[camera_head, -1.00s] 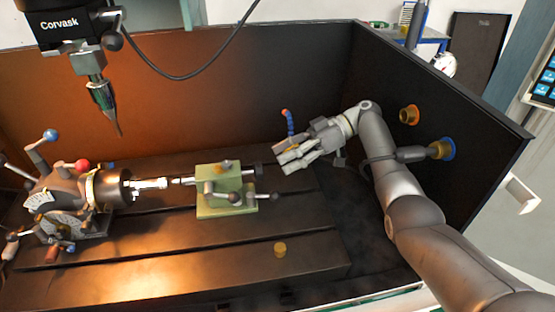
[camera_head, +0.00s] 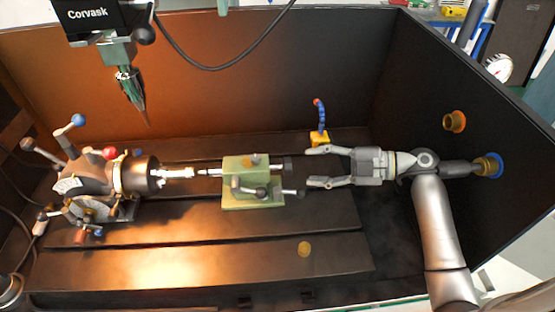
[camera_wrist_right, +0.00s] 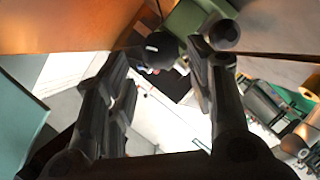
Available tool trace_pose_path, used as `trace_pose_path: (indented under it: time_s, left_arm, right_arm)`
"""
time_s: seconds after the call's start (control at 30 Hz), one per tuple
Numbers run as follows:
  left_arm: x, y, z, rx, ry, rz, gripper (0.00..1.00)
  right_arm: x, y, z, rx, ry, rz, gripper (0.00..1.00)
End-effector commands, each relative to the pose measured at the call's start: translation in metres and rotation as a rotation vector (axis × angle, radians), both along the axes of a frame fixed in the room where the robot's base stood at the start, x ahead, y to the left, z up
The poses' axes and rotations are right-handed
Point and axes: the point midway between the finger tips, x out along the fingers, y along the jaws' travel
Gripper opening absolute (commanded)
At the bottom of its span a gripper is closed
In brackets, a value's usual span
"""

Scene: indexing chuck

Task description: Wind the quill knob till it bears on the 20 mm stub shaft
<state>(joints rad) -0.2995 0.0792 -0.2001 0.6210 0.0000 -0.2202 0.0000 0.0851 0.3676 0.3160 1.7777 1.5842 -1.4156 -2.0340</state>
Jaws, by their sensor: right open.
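The 20 mm stub shaft (camera_head: 176,173) is bright metal and sticks out right from the dark chuck (camera_head: 140,176). The green tailstock (camera_head: 246,190) stands to its right, its pointed quill (camera_head: 207,171) close to the shaft's end; I cannot tell if they touch. The dark quill knob (camera_head: 281,163) is on the tailstock's right side. My right gripper (camera_head: 319,166) is open, its fingers pointing left, right of the knob and apart from it. In the right wrist view its spread fingers (camera_wrist_right: 160,75) face the green tailstock (camera_wrist_right: 185,19). My left gripper is not in view.
A lever with a dark ball (camera_head: 299,193) juts from the tailstock's front right. A blue hose on a yellow block (camera_head: 320,138) stands just behind my right gripper. The enclosure wall (camera_head: 420,85) bounds the right.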

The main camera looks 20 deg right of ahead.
Motion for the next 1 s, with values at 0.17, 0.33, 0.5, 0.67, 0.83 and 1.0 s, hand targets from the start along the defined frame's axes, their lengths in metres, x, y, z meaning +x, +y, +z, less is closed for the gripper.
trace_pose_path:
  time_s: [0.17, 0.33, 0.5, 0.67, 0.83, 1.0]
  left_arm:
    - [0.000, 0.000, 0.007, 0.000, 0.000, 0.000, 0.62]
    - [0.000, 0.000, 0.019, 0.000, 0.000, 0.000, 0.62]
    - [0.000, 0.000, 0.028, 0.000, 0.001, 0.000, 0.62]
    - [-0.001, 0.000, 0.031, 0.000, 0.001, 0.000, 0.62]
    - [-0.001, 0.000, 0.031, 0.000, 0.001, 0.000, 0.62]
    - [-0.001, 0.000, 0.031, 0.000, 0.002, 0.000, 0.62]
  right_arm:
    - [0.001, 0.008, 0.002, -0.008, -0.020, -0.003, 0.49]
    - [0.014, 0.031, -0.003, -0.005, -0.019, -0.001, 0.49]
    - [0.026, 0.052, -0.010, -0.006, -0.016, -0.002, 0.49]
    - [0.032, 0.061, -0.015, -0.009, -0.017, -0.003, 0.49]
    - [0.033, 0.063, -0.017, -0.010, -0.017, -0.003, 0.49]
    - [0.032, 0.063, -0.017, -0.010, -0.017, -0.003, 0.42]
